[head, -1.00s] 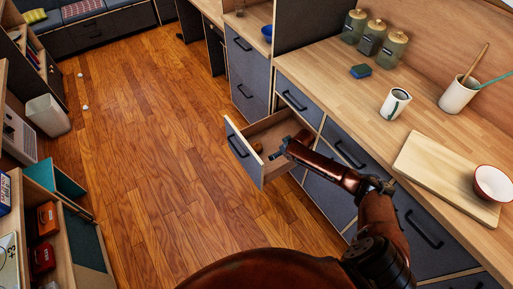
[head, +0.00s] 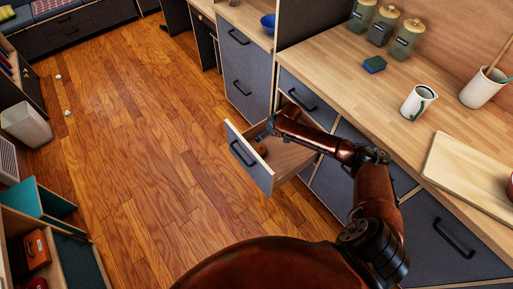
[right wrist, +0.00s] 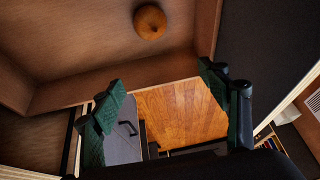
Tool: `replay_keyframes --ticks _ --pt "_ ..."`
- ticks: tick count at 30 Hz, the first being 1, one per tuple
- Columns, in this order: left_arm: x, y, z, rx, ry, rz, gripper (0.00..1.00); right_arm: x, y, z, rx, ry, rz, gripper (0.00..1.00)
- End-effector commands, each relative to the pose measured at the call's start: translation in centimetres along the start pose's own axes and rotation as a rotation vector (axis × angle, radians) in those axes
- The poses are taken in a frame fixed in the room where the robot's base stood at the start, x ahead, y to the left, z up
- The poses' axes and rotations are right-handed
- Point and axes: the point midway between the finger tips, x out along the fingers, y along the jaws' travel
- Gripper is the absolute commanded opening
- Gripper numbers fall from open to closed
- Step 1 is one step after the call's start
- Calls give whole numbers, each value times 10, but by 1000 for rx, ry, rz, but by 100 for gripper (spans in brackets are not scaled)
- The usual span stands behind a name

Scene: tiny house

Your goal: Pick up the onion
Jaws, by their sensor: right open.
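The onion (head: 262,151) is a small round brown thing on the floor of the open drawer (head: 290,158), partly hidden behind the drawer's front panel and close to my right gripper in the head view. In the right wrist view the whole onion (right wrist: 150,22) shows at the top, lying on the drawer bottom, apart from the fingers. My right gripper (head: 266,131) is over the drawer. In the right wrist view its green-padded fingers (right wrist: 160,88) are wide apart with nothing between them. My left gripper is not in view.
The drawer's front panel (head: 248,160) and side walls stand around the onion. The wooden counter (head: 350,85) above holds a sponge (head: 374,64), a mug (head: 418,103), jars and a cutting board (head: 470,170). The wood floor (head: 150,160) left of the drawer is clear.

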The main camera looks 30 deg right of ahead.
Motion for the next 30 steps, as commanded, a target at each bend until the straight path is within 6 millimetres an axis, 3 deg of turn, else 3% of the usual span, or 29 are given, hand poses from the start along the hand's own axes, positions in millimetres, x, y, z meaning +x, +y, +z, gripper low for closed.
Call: replay_keyframes --ticks 1,13,24,30 --pt "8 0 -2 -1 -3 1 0 14 2 9 2 -9 0 69" --pt "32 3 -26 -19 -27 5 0 78 4 48 7 -50 -6 69" --pt "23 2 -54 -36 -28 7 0 109 4 53 7 -56 -7 69" --pt "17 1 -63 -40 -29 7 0 115 4 53 7 -56 -7 69"
